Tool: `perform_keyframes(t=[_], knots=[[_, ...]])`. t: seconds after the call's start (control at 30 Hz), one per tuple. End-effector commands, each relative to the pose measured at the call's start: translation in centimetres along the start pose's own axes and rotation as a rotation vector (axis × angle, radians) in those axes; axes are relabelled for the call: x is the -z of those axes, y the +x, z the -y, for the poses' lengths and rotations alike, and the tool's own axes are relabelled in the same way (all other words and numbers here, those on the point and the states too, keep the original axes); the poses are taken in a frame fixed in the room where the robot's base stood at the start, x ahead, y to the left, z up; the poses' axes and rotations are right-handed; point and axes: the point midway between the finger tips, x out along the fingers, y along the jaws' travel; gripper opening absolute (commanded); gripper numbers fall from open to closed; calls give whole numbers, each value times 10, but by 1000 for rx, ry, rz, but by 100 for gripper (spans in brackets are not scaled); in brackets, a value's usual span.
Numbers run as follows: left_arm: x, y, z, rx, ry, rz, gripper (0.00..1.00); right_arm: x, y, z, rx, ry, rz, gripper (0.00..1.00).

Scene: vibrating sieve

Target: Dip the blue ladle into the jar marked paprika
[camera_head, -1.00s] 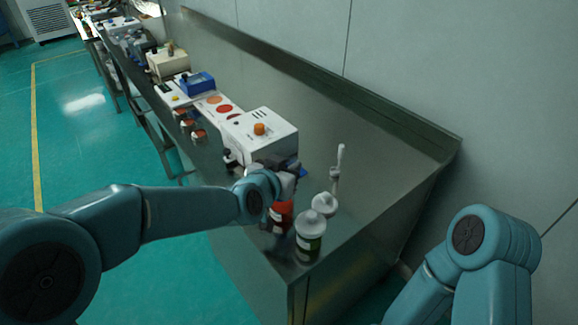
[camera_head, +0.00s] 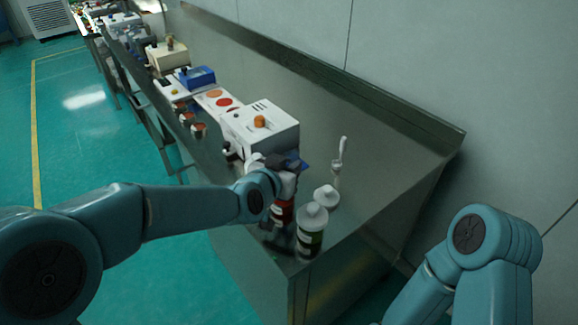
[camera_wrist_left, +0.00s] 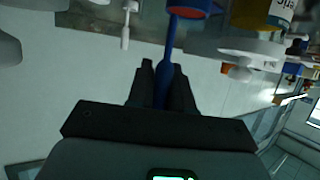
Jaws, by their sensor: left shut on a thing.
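My left gripper (camera_head: 284,172) is over the near end of the metal bench, beside the white machine (camera_head: 262,130). In the left wrist view my left gripper (camera_wrist_left: 163,85) is shut on the handle of the blue ladle (camera_wrist_left: 170,45). The handle runs up to a blue rim with orange-red inside at the top edge; I cannot tell whether this is the ladle's bowl or something behind it. A red jar (camera_head: 281,213) stands below the gripper, partly hidden by it. A labelled jar (camera_wrist_left: 281,12) shows at top right, its label cut off. I cannot read paprika on any jar.
Small brown-topped jars (camera_head: 198,129) line the bench's front edge. The bench's right end is clear.

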Motion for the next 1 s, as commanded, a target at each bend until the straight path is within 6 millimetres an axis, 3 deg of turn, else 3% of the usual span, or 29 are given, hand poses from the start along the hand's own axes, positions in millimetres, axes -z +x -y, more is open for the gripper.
perform_keyframes(t=[0.23,1.0], knots=[[5,-2,0,0,0,-1,0,0,-4,2,0,0,0,43],[53,-22,0,0,0,-1,0,-1,-46,17,0,0,0,43]])
